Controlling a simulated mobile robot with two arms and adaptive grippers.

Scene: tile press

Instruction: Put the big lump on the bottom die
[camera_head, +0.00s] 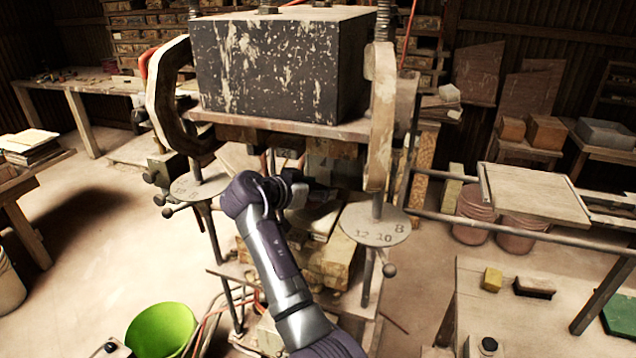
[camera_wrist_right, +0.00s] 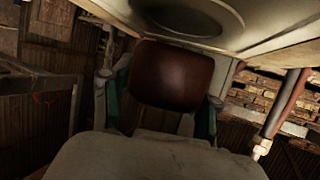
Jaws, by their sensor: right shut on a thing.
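In the right wrist view, a smooth reddish-brown lump (camera_wrist_right: 172,76) sits between the two fingers of my right gripper (camera_wrist_right: 160,100), which is shut on it. A pale plate with a dark round recess (camera_wrist_right: 190,14) is close beyond and above the lump. In the head view, my right gripper (camera_head: 318,194) reaches into the opening of the press, under its big dark block (camera_head: 280,65). The lump is hidden there by the gripper and shadow. I cannot make out the bottom die in either view. My left gripper is not in view.
The press's curved side arms (camera_head: 382,115) and numbered round plates (camera_head: 376,220) flank the opening closely. A table (camera_head: 520,325) at right holds a yellow block (camera_head: 492,279), a dark brush-like block (camera_head: 534,288) and a green mat (camera_head: 622,312). A green bucket (camera_head: 162,330) stands at lower left.

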